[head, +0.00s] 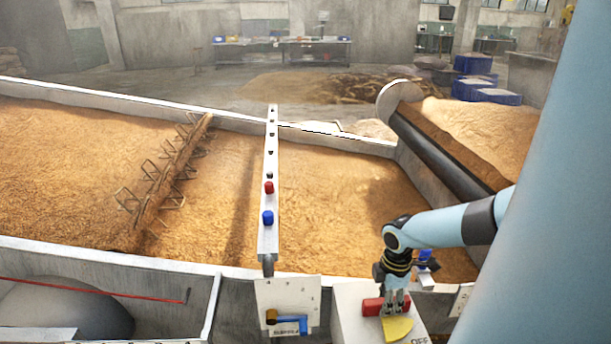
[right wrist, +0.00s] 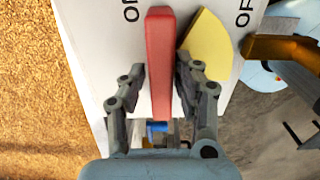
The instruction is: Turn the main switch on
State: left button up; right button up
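The main switch is a red handle (head: 372,306) on a white box (head: 352,325) at the bottom right of the head view. A yellow wedge (head: 397,328) lies beside it. In the right wrist view the red handle (right wrist: 160,65) stands between a partly cut-off label on the left and an OFF-side label on the right, with the yellow wedge (right wrist: 207,45) on its right. My right gripper (right wrist: 161,72) has one finger on each side of the handle, with narrow gaps showing, so it looks open around it. My left gripper is in neither view.
A panel with a blue and orange handle (head: 290,322) stands left of the switch box. A post with red and blue buttons (head: 268,205) rises behind it. Grain beds (head: 330,190) with low walls fill the middle. A roller (head: 440,160) lies at the right.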

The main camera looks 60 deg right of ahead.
jog(key=shift+o, duration=1)
jog(key=shift+r, duration=0.15)
notch_tip(320, 180, up, 12)
jog(key=shift+a+f, duration=0.1)
jog(key=shift+f, duration=0.1)
